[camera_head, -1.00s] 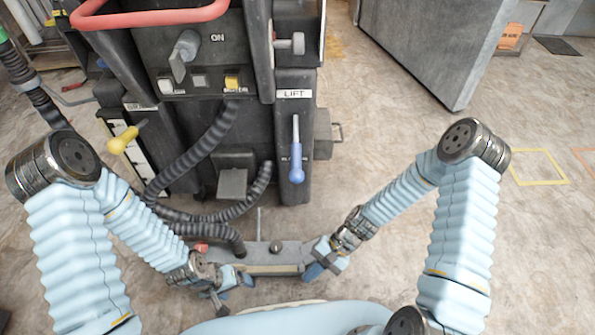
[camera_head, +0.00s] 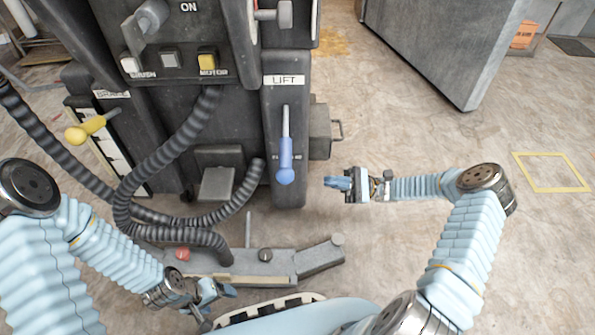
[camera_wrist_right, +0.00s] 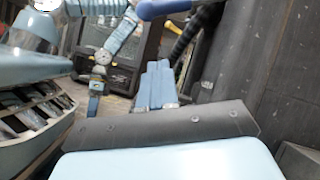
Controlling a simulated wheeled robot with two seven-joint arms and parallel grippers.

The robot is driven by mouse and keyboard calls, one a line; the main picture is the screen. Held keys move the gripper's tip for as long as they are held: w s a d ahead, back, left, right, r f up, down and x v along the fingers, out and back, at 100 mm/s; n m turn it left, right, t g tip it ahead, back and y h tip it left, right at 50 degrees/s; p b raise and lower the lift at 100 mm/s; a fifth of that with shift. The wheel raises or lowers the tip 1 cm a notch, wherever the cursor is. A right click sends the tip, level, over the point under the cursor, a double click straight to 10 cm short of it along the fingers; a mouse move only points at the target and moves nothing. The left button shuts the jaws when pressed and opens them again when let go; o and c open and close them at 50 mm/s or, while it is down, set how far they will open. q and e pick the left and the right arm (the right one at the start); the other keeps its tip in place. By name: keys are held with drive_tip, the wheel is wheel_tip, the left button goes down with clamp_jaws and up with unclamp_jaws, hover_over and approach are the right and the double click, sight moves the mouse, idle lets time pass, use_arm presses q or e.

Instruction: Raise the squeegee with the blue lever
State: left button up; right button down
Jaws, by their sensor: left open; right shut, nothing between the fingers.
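The blue lever (camera_head: 286,160) hangs on the dark machine below the LIFT label (camera_head: 284,80), its blue grip pointing down. The squeegee (camera_head: 265,265) is the low grey bar at the machine's foot, seemingly at the floor. My right gripper (camera_head: 338,183) is shut and empty, to the right of the lever's grip and apart from it. In the right wrist view its fingers (camera_wrist_right: 157,88) are together, and the blue grip (camera_wrist_right: 165,8) shows at the top edge. My left gripper (camera_head: 220,292) is open, low in front of the squeegee's left part.
A yellow lever (camera_head: 88,129) sticks out at the machine's left. Black hoses (camera_head: 160,165) loop down its front to the squeegee. A grey box with a handle (camera_head: 322,130) juts out right of the lever.

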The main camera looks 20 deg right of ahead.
drive_tip(key=s+d+r+x, duration=0.1)
drive_tip(key=r+x, duration=0.1)
drive_tip(key=x, duration=1.1)
drive_tip(key=shift+s, duration=0.3)
drive_tip(key=shift+d, duration=0.1)
